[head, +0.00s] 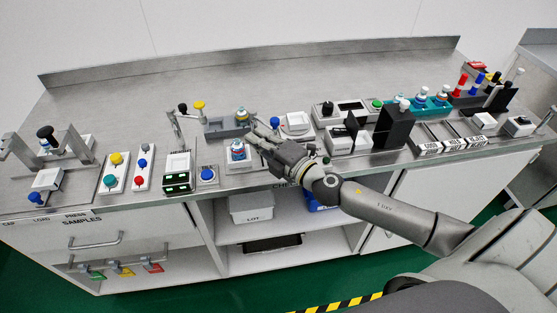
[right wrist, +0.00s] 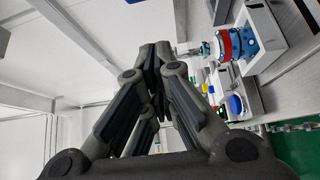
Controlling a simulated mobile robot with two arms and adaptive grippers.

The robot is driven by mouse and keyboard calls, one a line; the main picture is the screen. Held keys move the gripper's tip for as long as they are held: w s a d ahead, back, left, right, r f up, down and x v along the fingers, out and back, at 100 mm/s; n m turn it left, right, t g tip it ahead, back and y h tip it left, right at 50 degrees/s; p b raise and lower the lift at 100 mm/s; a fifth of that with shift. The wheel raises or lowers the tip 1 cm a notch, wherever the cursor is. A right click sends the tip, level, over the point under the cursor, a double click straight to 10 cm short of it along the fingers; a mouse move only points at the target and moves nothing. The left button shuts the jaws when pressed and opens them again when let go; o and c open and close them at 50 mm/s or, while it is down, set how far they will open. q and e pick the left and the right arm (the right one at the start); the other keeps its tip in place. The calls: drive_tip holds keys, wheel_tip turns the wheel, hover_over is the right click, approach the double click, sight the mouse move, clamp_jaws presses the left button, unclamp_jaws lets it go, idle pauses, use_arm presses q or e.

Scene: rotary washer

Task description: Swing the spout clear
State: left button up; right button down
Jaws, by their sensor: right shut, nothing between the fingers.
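My right gripper (head: 258,138) reaches in from the right over the middle of the bench, fingers together and empty. Its closed fingertips also show in the right wrist view (right wrist: 155,52). My left gripper is out of view.
A grey fixture (head: 228,129) with another vial stands behind the gripper. Black and yellow knobs (head: 198,105) rise at its left, near a boxed display (head: 178,168) and a blue button (head: 207,174). A tall black block (head: 393,129) stands right. The rear bench top is clear.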

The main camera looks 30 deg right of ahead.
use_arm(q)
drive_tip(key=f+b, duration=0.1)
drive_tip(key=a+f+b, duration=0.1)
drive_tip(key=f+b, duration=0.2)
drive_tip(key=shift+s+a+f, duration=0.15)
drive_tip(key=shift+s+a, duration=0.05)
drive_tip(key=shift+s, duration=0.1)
use_arm(e)
drive_tip(key=d+v, duration=0.1)
drive_tip(key=v, duration=0.9)
drive_tip(key=shift+w, duration=0.2)
drive_tip(key=shift+r, duration=0.1)
